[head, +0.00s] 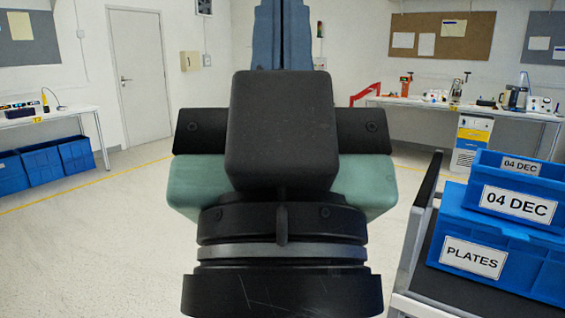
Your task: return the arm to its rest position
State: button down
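My gripper (281,20) fills the middle of the head view, close to the camera and pointing up. Its blue stepped fingers rise behind a black block and look side by side with only a thin seam between them. Nothing shows between them. The fingertips run out past the top edge of the view. Below are the teal body, a black collar and a grey ring of my wrist. The rest of my arm is out of view, and I see no rotary switch that I can make out for sure.
A dark-topped cart (467,293) stands close at the right, carrying blue bins (505,225) labelled PLATES and 04 DEC. A workbench (455,108) with tools lies at the back right. A table (55,118) with blue crates stands at the left. The floor at left is clear.

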notch_tip(320, 180, up, 23)
jog(key=p, duration=2.1)
jog(key=shift+r, duration=0.2)
